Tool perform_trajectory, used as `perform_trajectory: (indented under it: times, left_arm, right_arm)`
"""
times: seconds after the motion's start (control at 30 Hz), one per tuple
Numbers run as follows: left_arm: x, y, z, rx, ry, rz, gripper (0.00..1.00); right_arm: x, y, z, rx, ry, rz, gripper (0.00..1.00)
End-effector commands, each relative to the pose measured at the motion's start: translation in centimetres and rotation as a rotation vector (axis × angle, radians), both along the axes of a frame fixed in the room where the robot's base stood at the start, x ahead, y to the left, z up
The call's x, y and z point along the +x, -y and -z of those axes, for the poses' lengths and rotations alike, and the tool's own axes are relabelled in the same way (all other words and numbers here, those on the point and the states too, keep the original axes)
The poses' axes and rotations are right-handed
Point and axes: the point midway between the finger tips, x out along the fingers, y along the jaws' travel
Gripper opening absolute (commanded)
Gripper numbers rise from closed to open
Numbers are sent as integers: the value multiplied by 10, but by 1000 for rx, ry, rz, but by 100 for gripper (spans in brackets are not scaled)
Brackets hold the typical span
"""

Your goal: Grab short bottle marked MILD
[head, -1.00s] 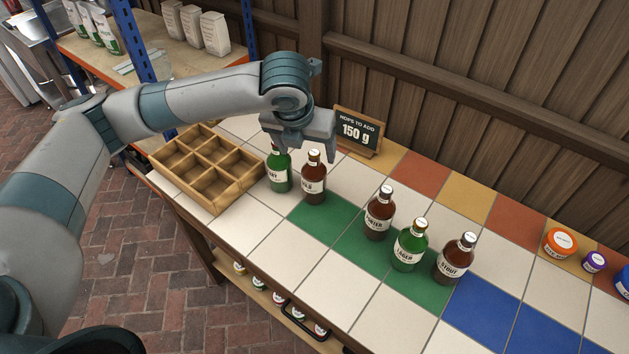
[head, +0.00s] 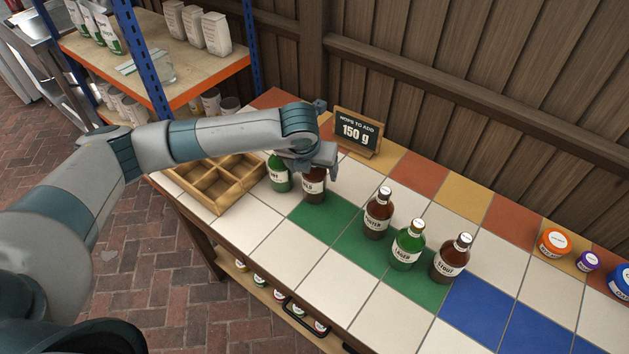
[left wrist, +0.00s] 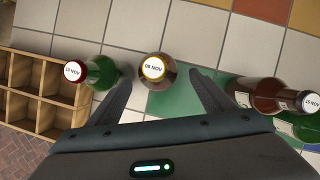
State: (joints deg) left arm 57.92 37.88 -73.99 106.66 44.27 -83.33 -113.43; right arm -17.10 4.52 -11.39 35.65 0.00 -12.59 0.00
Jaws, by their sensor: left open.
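A short brown bottle (head: 314,188) stands on the tiled counter; its label is partly covered, with only the ending "LD" readable. My left gripper (head: 316,165) is over its top and hides its cap and neck. In the left wrist view the brown bottle (left wrist: 154,70) shows a gold-rimmed cap reading "08 NOV". It stands upright between the two spread fingers of my left gripper (left wrist: 161,80), with gaps on both sides. My right gripper is not in view.
A green bottle (head: 279,178) stands close on the left, beside the wooden divided crate (head: 240,190). Brown (head: 377,215), green (head: 407,247) and stout (head: 450,260) bottles stand to the right. A "150 g" sign (head: 356,131) is behind. The front tiles are clear.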

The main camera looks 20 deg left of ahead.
Motion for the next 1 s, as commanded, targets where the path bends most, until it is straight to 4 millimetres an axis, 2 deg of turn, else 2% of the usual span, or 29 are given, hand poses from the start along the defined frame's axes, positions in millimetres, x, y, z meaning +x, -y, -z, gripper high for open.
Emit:
perform_trajectory:
  times: [0.27,0.47,0.7,1.0]
  left_arm:
    - [1,0,2,0,-1,0,75]
    - [12,-2,16,-1,-3,-2,75]
    - [23,-3,41,0,-2,0,75]
    - [25,-3,46,0,0,1,75]
  right_arm:
    - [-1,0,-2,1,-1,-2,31]
    - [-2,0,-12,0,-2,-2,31]
    - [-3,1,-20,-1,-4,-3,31]
    - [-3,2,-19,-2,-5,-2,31]
